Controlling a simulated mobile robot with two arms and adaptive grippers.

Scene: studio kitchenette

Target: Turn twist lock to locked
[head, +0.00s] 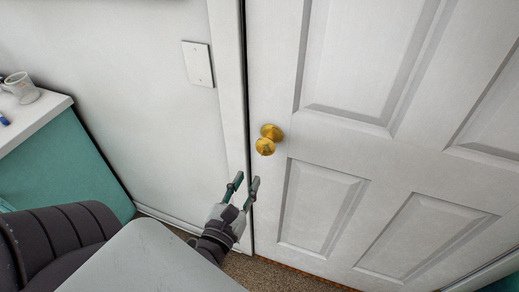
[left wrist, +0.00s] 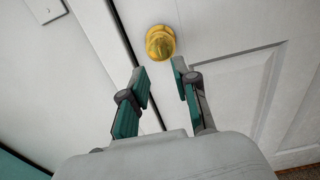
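A round gold knob (head: 267,139) sits near the left edge of a white panelled door (head: 330,195). It also shows in the left wrist view (left wrist: 160,42), just beyond my fingertips. I cannot make out a separate twist lock on it. My left gripper (head: 245,184) is open and empty, below and a little left of the knob in the head view. In the left wrist view (left wrist: 159,72) its two fingers stand apart, with a gap between them and the knob in line above the gap. My right gripper is not in view.
A white door frame (head: 229,80) runs left of the door. A blank wall plate (head: 198,64) is on the wall. A teal cabinet with a white top (head: 40,112) and a white cup (head: 22,88) stands at the left. Brown carpet (head: 262,272) lies below.

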